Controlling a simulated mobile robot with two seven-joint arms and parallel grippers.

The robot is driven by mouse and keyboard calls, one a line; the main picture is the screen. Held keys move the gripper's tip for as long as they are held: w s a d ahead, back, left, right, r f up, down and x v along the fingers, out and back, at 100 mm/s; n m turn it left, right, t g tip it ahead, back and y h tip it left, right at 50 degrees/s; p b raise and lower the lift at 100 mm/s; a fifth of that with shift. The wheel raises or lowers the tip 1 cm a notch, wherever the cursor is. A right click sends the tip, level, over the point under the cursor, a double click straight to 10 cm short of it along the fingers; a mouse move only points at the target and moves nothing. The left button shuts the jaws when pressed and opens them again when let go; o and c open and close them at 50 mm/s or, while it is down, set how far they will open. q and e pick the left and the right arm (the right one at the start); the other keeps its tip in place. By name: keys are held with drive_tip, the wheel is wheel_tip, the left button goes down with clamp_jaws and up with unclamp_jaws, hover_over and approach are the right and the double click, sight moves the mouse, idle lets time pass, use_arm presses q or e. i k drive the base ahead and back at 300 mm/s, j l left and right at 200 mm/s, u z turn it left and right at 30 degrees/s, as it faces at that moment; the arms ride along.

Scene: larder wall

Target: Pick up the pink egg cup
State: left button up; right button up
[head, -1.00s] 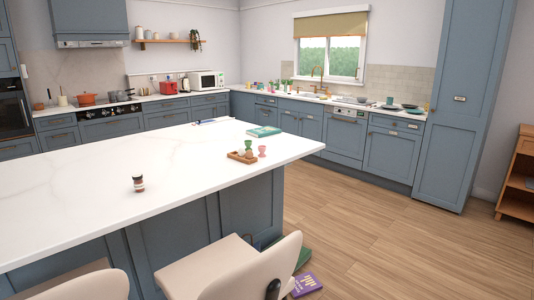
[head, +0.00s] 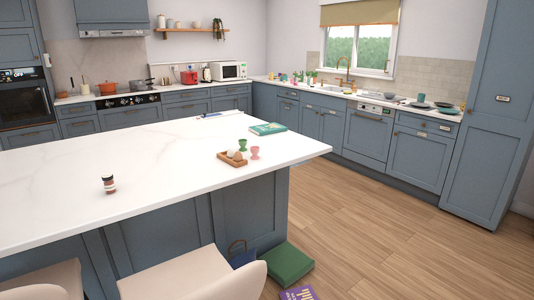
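The pink egg cup (head: 255,153) stands upright on the white island worktop (head: 150,160), near its right end. It is just right of a small wooden tray (head: 232,160). A green egg cup (head: 243,145) stands close behind it to the left. Pale eggs (head: 236,155) sit in the tray. Neither of my grippers shows in the head view.
A small dark jar (head: 108,184) stands on the worktop at left, and a teal book (head: 268,129) lies toward the back. Cream chairs (head: 180,278) stand at the near side. A green box (head: 287,264) and a purple book (head: 298,293) are on the floor. The wooden floor at right is clear.

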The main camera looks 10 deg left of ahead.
sight(255, 153)
drive_tip(key=i+l, duration=0.35)
drive_tip(key=l, duration=0.15)
drive_tip(key=i+l, duration=0.3)
drive_tip(key=l, duration=0.2)
drive_tip(key=i+l, duration=0.2)
drive_tip(key=i, duration=0.2)
drive_tip(key=i+l, duration=0.2)
drive_tip(key=i, duration=0.25)
drive_tip(key=i+l+u, duration=0.1)
drive_tip(key=i, duration=0.3)
drive_tip(key=l, duration=0.1)
